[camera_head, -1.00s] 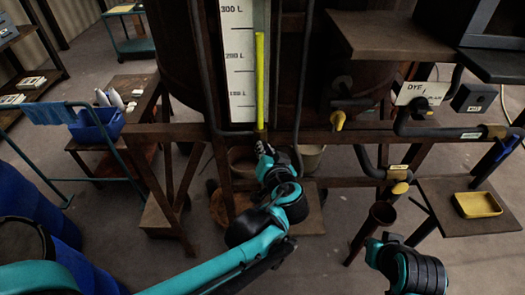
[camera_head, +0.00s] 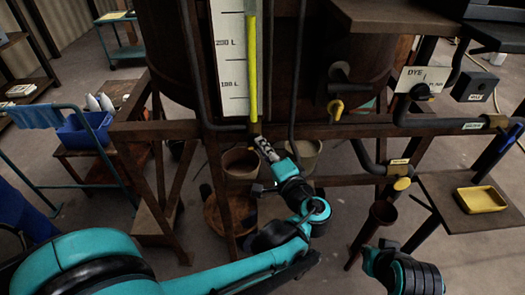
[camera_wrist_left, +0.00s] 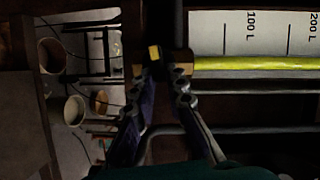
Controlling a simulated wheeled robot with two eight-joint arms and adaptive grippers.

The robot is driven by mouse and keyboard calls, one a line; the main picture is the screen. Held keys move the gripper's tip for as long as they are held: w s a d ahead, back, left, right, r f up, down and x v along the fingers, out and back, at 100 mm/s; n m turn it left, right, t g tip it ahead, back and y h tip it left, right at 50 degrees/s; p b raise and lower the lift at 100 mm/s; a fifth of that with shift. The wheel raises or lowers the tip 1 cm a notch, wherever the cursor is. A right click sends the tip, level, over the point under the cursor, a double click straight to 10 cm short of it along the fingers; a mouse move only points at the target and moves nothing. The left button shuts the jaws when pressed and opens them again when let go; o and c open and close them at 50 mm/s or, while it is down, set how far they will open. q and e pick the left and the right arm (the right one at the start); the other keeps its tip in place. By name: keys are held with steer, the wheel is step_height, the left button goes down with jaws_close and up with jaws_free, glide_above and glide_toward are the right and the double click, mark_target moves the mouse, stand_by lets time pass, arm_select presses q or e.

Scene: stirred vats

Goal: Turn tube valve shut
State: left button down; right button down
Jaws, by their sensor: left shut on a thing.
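The yellow sight tube (camera_head: 253,70) runs down the white litre scale on the vat and ends at a small valve at the crossbeam. In the left wrist view the tube (camera_wrist_left: 250,63) meets a brass fitting with a small yellow valve handle (camera_wrist_left: 154,52). My left gripper (camera_head: 258,140) is at the tube's lower end. Its fingers (camera_wrist_left: 160,72) are shut on the valve handle, and they partly hide it. My right arm's end (camera_head: 385,255) is low at the right, apart from everything; its fingers do not show clearly.
A yellow-handled tap (camera_head: 335,108) and a second yellow-handled valve (camera_head: 402,183) are on the right. A yellow tray (camera_head: 481,199) sits on a side table. Buckets (camera_head: 241,163) stand below the crossbeam (camera_head: 180,130). A blue bin (camera_head: 85,132) is at left.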

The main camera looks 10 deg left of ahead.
arm_select(q)
steer(key=shift+f+m+y+b, duration=0.25)
steer(key=shift+m+y+b, duration=0.25)
steer(key=shift+m, duration=0.4)
steer(key=shift+t+h, duration=0.3)
steer(key=c, duration=1.5)
jaws_free()
steer(key=shift+c, duration=0.2)
steer(key=v, duration=1.2)
steer(key=shift+w, duration=0.1)
